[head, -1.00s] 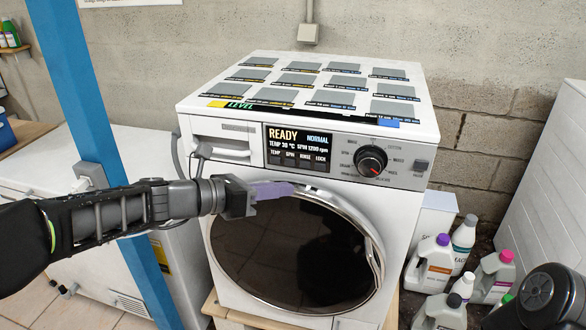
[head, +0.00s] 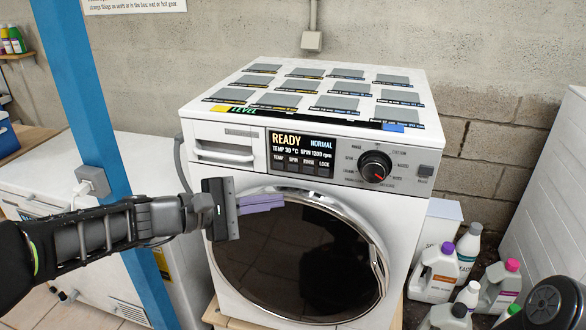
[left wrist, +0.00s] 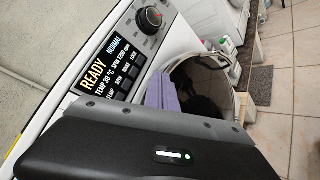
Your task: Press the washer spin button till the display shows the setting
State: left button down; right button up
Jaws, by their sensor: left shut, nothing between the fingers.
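The washer (head: 403,205) is white, with a round dark glass door. Its display (head: 301,146) reads READY, NORMAL, TEMP 30 °C, SPIN 1200 rpm. Beneath the text is a row of dark buttons labelled TEMP, SPIN, RINSE and LOCK; the spin button (head: 293,170) is second from left. My left gripper (head: 280,202) is shut and empty, its purple fingers just below the button row, in front of the door's upper rim. The display (left wrist: 112,70) and the fingers (left wrist: 160,95) also show in the left wrist view, apart from each other. My right gripper is not in view.
Grey pads lie on the washer's top. A blue post (head: 88,105) stands left, behind my left arm. Several detergent bottles (head: 436,272) stand on the floor at right.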

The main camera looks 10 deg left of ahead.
aim_at(293, 167)
pick_arm(q)
jog(key=shift+w, duration=0.1)
jog(key=shift+w+d+p, duration=0.15)
jog(key=shift+w+p, duration=0.4)
jog(key=shift+w, duration=1.6)
jog(key=shift+w+d+p, duration=0.15)
jog(key=shift+w+p, duration=0.35)
jog(key=shift+w, duration=1.65)
jog(key=shift+w, duration=0.1)
jog(key=shift+w, duration=0.35)
jog(key=shift+w, duration=0.35)
jog(key=shift+s+b, duration=0.2)
jog(key=shift+b, duration=0.15)
jog(key=shift+s+b, duration=0.35)
jog(key=shift+s, duration=0.25)
